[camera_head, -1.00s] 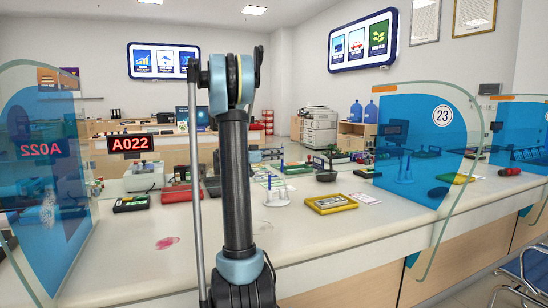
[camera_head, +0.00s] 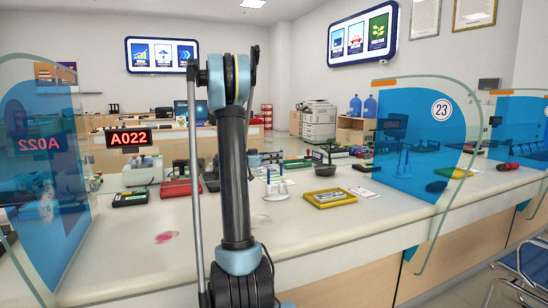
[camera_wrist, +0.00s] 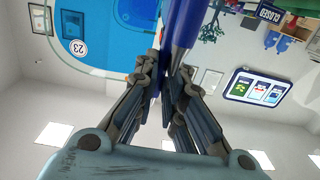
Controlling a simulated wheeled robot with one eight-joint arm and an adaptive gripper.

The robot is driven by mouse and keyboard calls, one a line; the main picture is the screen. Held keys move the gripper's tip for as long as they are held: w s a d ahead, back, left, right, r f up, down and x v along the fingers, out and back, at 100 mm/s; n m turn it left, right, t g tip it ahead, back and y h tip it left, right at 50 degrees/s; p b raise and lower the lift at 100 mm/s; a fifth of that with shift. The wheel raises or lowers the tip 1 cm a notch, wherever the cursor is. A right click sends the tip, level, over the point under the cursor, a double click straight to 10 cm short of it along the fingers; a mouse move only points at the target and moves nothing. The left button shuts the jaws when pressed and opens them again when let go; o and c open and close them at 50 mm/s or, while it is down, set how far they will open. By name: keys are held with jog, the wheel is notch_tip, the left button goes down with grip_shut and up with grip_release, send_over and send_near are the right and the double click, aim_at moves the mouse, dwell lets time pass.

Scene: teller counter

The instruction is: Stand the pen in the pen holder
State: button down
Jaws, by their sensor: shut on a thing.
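A dark blue pen (camera_wrist: 184,30) shows large in the wrist view, running up out of the picture from between the fingers. My gripper (camera_wrist: 164,74) is shut on it. In the head view, my arm hides much of the gripper, which shows only in part just right of the arm's column. A small white pen holder (camera_head: 277,193) with thin blue uprights stands on the counter, right of the column and close to the gripper. I cannot tell from the head view whether the held pen touches the holder.
A yellow tray (camera_head: 330,198) and a white card (camera_head: 364,192) lie to the right on the counter (camera_head: 190,245). A glass divider (camera_head: 437,165) stands at right, another (camera_head: 50,190) at left. A red box (camera_head: 176,188) sits left of my arm. The front counter is mostly clear.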

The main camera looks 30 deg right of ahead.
notch_tip(320, 180, down, 6)
jog(key=shift+f, duration=0.15)
dwell(0.7)
jog(key=c, duration=1.6)
grip_release()
jog(key=a, duration=1.2)
jog(key=shift+w, duration=0.3)
